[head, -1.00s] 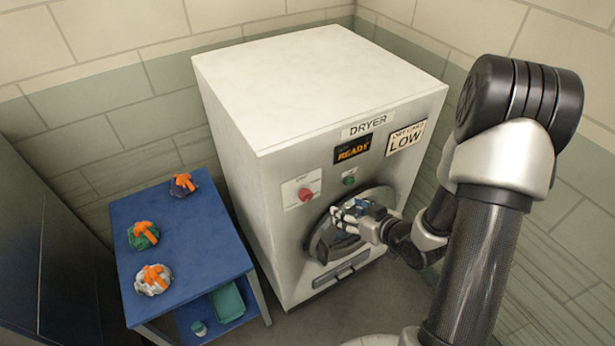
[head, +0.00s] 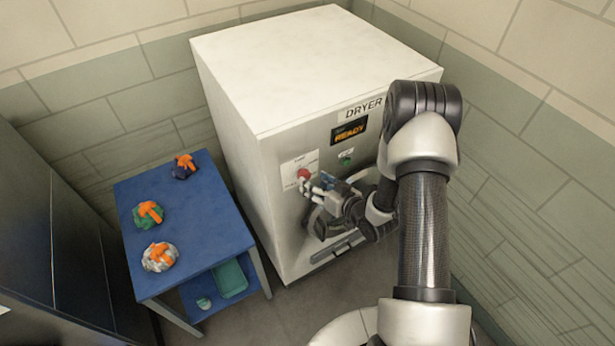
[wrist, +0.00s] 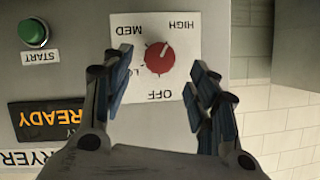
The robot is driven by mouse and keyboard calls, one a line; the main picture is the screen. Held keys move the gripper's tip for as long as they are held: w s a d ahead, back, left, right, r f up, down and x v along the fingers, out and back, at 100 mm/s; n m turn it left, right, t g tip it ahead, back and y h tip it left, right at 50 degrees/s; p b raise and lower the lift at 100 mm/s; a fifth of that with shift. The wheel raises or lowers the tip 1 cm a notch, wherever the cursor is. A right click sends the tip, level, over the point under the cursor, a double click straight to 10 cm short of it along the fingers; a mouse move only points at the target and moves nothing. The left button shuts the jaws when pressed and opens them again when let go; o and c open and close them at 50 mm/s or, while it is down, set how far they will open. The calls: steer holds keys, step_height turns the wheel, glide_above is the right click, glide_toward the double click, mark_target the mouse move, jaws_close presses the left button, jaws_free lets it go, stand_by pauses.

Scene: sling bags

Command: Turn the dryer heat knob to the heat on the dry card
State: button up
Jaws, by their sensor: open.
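The red dryer heat knob (wrist: 159,57) is on a white dial plate (wrist: 150,82) and shows inverted in the wrist view. A pale pointer mark on it appears to face HIGH. MED and OFF are readable; LOW is partly hidden by a finger. My gripper (wrist: 163,74) is open, with one finger on each side of the knob and gaps visible; I cannot tell its depth from the panel. In the head view my gripper (head: 315,187) is just below the knob (head: 304,174). The dry card, which read LOW in the earlier head view, is now hidden behind my arm.
The dryer (head: 285,215) shows a READY display (head: 349,132) and a green START button (wrist: 33,32). A blue table (head: 185,205) with several orange-topped bundles stands to its left. A grey wall is on the right.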

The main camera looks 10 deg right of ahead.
mark_target(306, 177)
steer(key=x, duration=0.5)
steer(key=shift+c, duration=0.6)
steer(key=c, duration=0.9)
